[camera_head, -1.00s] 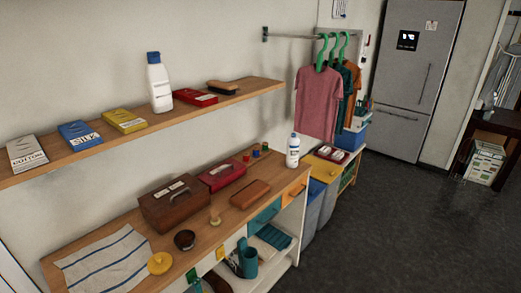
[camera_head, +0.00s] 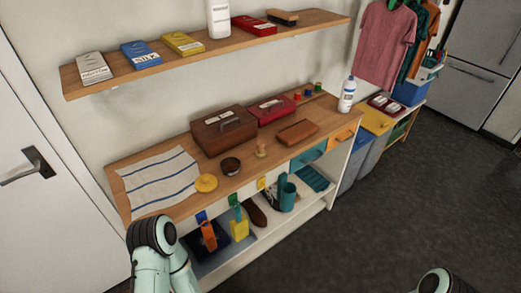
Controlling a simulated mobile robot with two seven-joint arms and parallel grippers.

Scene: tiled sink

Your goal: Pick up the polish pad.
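A yellow round pad (camera_head: 206,183), which looks like the polish pad, lies on the wooden counter (camera_head: 235,183). It is at the right edge of the striped cloth (camera_head: 160,181); I cannot tell whether it touches the cloth. Nothing covers it. Part of my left arm shows at the bottom left, in front of the counter, and a small part of my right arm shows at the bottom right. Neither gripper is in the picture.
A dark round tin (camera_head: 230,166), a small wooden-handled item (camera_head: 261,151), a brown box (camera_head: 223,131) and a red box (camera_head: 271,109) stand near the pad. A wall shelf (camera_head: 210,50) hangs above. Open floor (camera_head: 400,215) lies to the right.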

